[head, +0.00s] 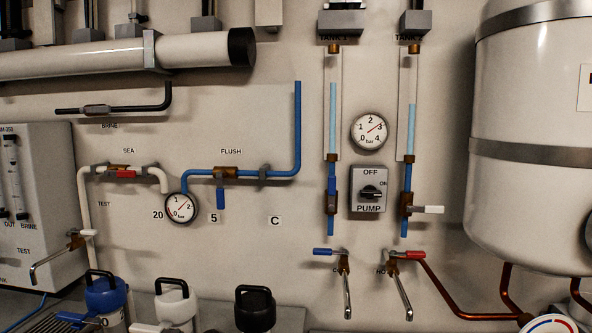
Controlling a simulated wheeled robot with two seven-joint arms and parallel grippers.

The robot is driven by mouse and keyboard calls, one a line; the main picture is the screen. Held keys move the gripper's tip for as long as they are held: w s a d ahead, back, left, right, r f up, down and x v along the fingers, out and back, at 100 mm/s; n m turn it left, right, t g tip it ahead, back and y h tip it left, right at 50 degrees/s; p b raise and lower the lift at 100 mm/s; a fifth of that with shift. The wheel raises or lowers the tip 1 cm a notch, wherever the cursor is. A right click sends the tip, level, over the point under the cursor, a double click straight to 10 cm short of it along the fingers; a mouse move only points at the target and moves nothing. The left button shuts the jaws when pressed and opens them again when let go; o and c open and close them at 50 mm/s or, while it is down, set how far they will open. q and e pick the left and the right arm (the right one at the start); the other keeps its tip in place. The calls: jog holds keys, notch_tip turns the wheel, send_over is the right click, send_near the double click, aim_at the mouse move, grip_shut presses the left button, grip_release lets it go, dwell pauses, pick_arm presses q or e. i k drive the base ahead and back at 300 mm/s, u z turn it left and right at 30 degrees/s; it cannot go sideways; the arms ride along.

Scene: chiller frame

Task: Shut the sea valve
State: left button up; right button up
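The label SEA (128,151) is on the wall at the left. Below it runs a short white pipe (86,186) that bends down at both ends. The sea valve (122,174) sits on this pipe, and its red handle lies horizontal, in line with the pipe. Neither of my grippers is in view.
A round gauge (180,207) and the FLUSH valve's blue handle (220,197), pointing down, are right of the sea valve. Blue, white and black capped containers (107,296) stand below. The wall before the valve is unobstructed.

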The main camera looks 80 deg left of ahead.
aim_at(118, 173)
jog(key=u, duration=4.45)
jog(key=i, duration=0.2)
jog(key=u, duration=0.05)
